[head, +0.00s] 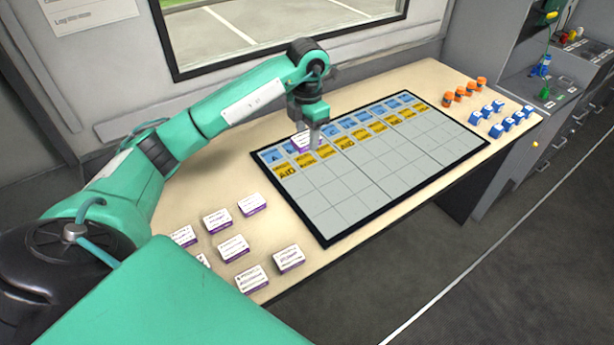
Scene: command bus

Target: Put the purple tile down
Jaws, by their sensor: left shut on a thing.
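My left gripper (311,139) points down over the upper left part of the board (368,199). It is shut on a purple tile (301,143), which has a white top with small print and a purple edge. The tile is over the blue and yellow header cells near the left end of the board. I cannot tell whether it touches the board. Several similar purple-edged tiles (233,247) lie on the table left of the board. My right gripper is not in view.
The beige table (285,211) stands under a window. Several orange pieces (460,92) and several blue pieces (497,131) stand at its right end. The grey cells of the board are bare. A grey cabinet (560,95) stands at the right.

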